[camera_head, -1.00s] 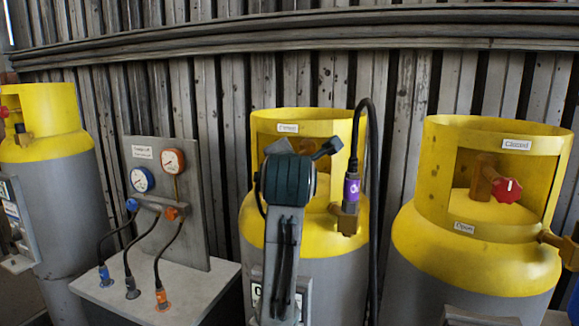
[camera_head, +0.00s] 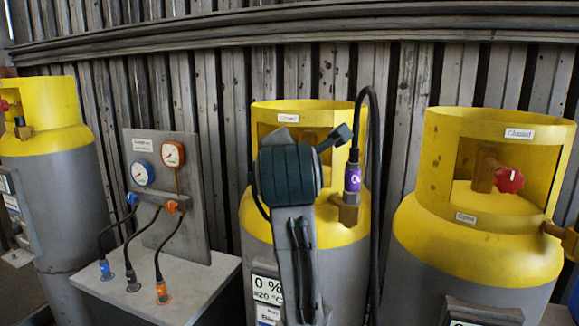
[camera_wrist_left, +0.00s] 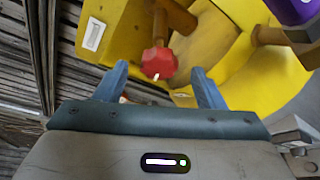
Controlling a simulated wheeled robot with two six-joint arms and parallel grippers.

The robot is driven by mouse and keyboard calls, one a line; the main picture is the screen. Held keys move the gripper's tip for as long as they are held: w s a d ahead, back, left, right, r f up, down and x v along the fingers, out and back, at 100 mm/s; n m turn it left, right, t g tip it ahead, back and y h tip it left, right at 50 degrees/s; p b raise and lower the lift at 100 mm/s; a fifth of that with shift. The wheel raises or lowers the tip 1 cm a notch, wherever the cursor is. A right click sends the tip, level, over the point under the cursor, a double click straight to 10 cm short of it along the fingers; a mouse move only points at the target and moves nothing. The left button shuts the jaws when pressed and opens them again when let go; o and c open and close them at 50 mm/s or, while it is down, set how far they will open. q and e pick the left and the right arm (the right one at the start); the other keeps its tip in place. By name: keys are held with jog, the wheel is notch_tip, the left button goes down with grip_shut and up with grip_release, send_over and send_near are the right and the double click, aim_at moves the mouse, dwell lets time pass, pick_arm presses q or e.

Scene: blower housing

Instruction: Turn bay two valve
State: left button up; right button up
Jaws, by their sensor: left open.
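The middle yellow-and-grey cylinder (camera_head: 262,219) stands behind my left arm in the head view. Its red valve knob is hidden there by my left gripper (camera_head: 289,174), but shows in the left wrist view as a red faceted knob (camera_wrist_left: 159,62) with a white mark, on a brown stem (camera_wrist_left: 174,20). My left gripper (camera_wrist_left: 160,72) is open, its two blue-grey fingers pointing at the knob, one on each side in the picture. I cannot tell whether the fingertips reach around it; no contact shows. My right gripper is not in view.
A purple-banded hose coupling (camera_head: 352,179) rises close right of my left gripper. A right cylinder (camera_head: 483,250) has a red knob (camera_head: 509,180) inside its collar. A gauge panel (camera_head: 200,225) with hoses and another cylinder (camera_head: 50,190) stand left. A slatted wall closes the back.

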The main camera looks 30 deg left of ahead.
pick_arm(q)
jog(key=shift+b+v, duration=0.3)
jog(key=shift+v, duration=2)
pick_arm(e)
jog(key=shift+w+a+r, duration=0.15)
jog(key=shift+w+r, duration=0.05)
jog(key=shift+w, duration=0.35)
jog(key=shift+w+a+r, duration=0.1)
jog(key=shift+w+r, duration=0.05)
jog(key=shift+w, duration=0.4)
pick_arm(q)
jog(key=shift+f, duration=0.1)
